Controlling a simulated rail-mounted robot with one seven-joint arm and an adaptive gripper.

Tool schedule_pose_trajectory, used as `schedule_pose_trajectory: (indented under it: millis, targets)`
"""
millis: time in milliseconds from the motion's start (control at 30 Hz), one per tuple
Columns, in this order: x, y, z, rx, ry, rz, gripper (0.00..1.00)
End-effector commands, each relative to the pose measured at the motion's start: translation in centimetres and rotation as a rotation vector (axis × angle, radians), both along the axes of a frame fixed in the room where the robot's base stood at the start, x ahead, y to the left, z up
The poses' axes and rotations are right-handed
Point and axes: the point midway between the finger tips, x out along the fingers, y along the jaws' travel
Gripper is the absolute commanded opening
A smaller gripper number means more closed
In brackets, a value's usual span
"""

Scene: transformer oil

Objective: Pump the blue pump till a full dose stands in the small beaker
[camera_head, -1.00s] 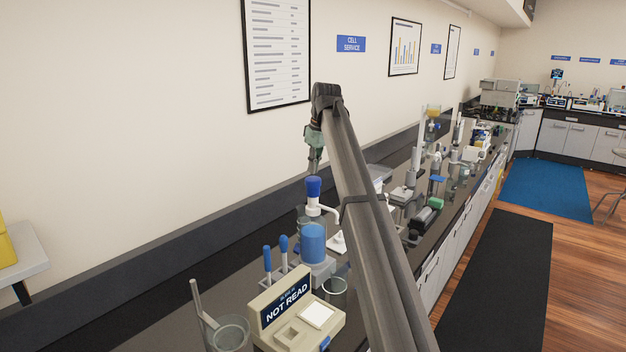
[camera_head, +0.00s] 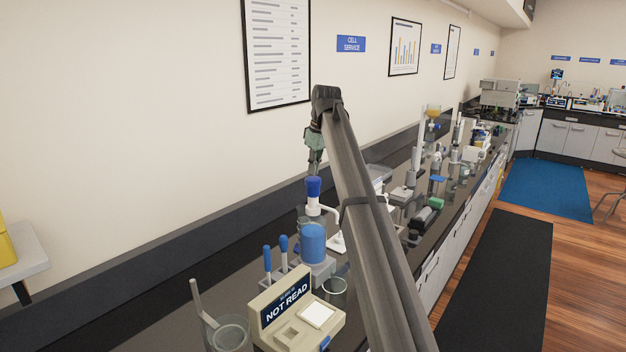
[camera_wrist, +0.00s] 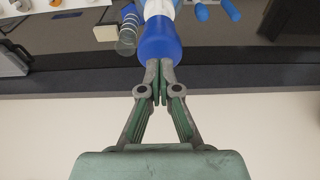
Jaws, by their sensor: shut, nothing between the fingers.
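The blue pump (camera_head: 313,188) has a blue head, a white neck and spout, and a clear body holding blue liquid (camera_head: 313,240). My gripper (camera_head: 315,170) points down right above the pump head, shut and empty. In the wrist view the shut fingertips (camera_wrist: 160,100) are at the top of the blue head (camera_wrist: 159,42), touching it or very nearly so.
A beige device (camera_head: 295,310) reading "NOT READ" stands in front of the pump. Blue-handled tools (camera_head: 283,244) stand in a rack to its left. A glass beaker with a rod (camera_head: 230,332) is at the front left. More lab ware fills the bench behind.

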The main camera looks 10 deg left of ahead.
Motion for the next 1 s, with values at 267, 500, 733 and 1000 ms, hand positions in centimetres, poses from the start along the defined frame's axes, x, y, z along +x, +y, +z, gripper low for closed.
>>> schedule_pose_trajectory:
  millis: [267, 500, 733, 1000]
  targets:
    - [-0.1, 0.0, -3.2, 0.0, 0.001, 0.0, 0.0]
    - [0.0, 0.0, -3.4, -0.001, 0.001, 0.0, 0.0]
    - [0.0, 0.0, -3.7, -0.001, 0.001, 0.0, 0.0]
    - [0.0, 0.0, -2.3, 0.0, 0.0, 0.0, 0.0]
